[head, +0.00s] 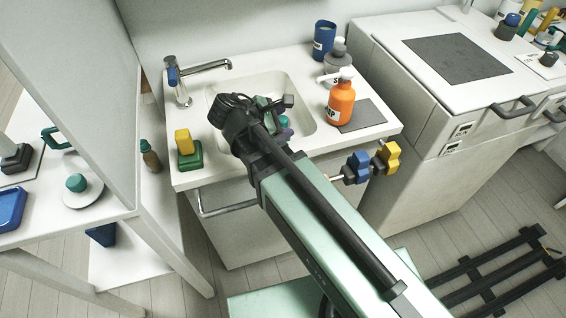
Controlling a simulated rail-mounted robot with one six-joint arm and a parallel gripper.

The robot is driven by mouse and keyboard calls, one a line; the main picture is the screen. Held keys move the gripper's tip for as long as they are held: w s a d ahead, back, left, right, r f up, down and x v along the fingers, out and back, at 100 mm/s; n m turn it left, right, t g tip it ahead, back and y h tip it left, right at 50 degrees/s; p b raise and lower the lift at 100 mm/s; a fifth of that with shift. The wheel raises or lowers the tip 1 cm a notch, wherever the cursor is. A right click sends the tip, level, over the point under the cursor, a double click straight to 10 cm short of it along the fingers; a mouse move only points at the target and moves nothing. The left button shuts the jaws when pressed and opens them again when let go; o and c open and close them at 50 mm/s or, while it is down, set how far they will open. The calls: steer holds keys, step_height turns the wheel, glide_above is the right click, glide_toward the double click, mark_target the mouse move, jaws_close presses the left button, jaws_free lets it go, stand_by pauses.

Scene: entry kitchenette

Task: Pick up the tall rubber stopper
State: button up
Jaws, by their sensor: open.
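My gripper (272,108) is over the white sink basin (303,121) at the end of my arm. It is open, but its fingertips are small and partly hidden by the wrist.
The faucet (181,84) stands at the back left of the sink. A yellow sponge (184,142) sits on a green block (190,156) at left. Blue and yellow knobs (372,164) project in front.

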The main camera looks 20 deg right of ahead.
mark_target(287, 119)
steer(key=w+f+n+b, duration=0.1)
steer(key=n, duration=0.1)
steer(key=w+d+f+n+t+h+b, duration=0.1)
steer(key=w+b, duration=0.1)
steer(key=w+d+f+n+t+h+b, duration=0.1)
steer(key=f+n+b, duration=0.1)
steer(key=shift+w+d+f+n, duration=0.1)
steer(key=shift+w+d+n, duration=0.1)
steer(key=shift+n, duration=0.1)
steer(key=shift+w+d, duration=0.15)
steer(key=shift+d, duration=0.15)
jaws_close()
